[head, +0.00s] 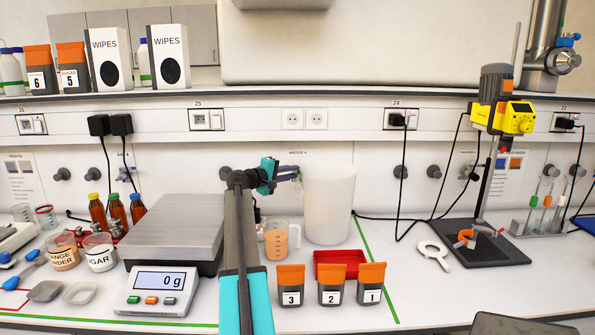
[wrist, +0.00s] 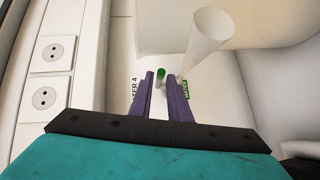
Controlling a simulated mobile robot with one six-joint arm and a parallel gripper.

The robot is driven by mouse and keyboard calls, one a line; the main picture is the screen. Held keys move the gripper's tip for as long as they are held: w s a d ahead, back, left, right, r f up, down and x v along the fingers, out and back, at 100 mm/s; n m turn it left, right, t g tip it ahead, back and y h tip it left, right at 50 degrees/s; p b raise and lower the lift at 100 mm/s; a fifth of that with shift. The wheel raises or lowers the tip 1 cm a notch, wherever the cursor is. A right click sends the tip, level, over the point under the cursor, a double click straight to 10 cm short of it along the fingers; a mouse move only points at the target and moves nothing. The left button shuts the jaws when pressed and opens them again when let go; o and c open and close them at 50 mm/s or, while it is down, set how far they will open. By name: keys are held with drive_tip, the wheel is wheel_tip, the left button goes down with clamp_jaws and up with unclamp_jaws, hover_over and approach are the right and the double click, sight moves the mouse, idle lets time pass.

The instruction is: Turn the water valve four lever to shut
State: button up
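My gripper (head: 289,174) is at the back wall, under the water 4 label (head: 298,153) and left of the top of a large translucent container (head: 329,212). In the wrist view its two purple fingers (wrist: 164,80) are apart. A small green-tipped lever (wrist: 160,74) shows between the fingertips, closer to the left one; I cannot tell whether either finger touches it. Part of the WATER 4 label (wrist: 134,90) shows left of the fingers, and a green label (wrist: 186,89) right of them. In the head view the lever is not clearly visible behind my gripper.
A red tray (head: 338,262) and several orange-topped pouches (head: 331,286) are in front. A scale (head: 168,278) is to the left. In the wrist view a translucent tapered shape (wrist: 206,42) rises beside the right finger.

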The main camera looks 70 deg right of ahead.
sight(298, 171)
drive_tip(key=shift+p+x, duration=0.3)
drive_tip(key=shift+x, duration=1.7)
clamp_jaws()
